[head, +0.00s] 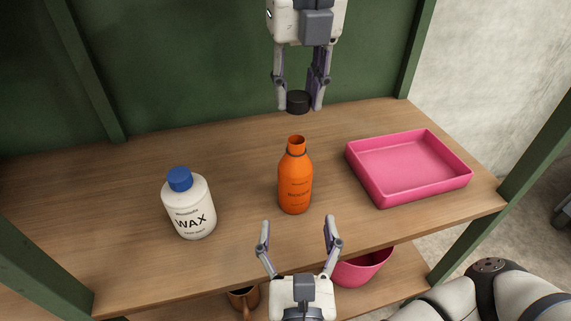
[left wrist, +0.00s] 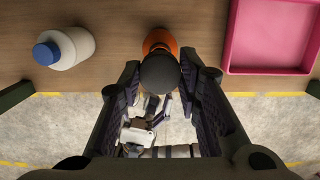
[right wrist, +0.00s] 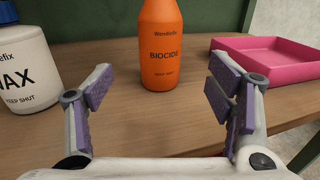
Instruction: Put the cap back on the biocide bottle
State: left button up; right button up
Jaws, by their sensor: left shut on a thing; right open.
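The orange biocide bottle (head: 295,183) stands upright and uncapped on the wooden shelf; its label reads BIOCIDE in the right wrist view (right wrist: 162,52). My left gripper (head: 298,106) is shut on the black cap (head: 298,101) and holds it above the bottle's open neck in the head view. In the left wrist view the cap (left wrist: 160,72) hides part of the bottle (left wrist: 160,40). The cap is apart from the neck in the head view. My right gripper (head: 298,222) is open and empty in front of the bottle, not touching it.
A white WAX bottle (head: 189,208) with a blue cap stands left of the biocide bottle. A pink tray (head: 376,196) lies to the right. A pink bowl (head: 360,270) and a brown mug (head: 243,299) are on the lower shelf. Green posts frame the shelf.

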pick_arm(q)
jog(key=shift+w+a, duration=0.1)
jog(key=shift+w, duration=0.15)
pick_arm(e)
jog(key=shift+w+a, duration=0.1)
jog(key=shift+w, duration=0.2)
pick_arm(q)
jog(key=shift+s+r, duration=0.15)
jog(key=shift+s, duration=0.3)
pick_arm(e)
jog(key=shift+s+r, duration=0.1)
jog(key=shift+s, duration=0.3)
pick_arm(q)
jog(key=shift+w, duration=0.1)
pick_arm(e)
jog(key=w, duration=1.2)
jog(key=shift+w+a, duration=0.1)
jog(key=shift+a, duration=0.1)
grip_shut()
pick_arm(q)
send_over(296, 148)
jog(key=shift+s+f, duration=0.15)
jog(key=shift+f, duration=1.15)
jog(key=shift+s+f, duration=0.15)
jog(key=shift+f, duration=1.1)
jog(key=shift+f, duration=0.9)
jog(key=shift+f, duration=0.55)
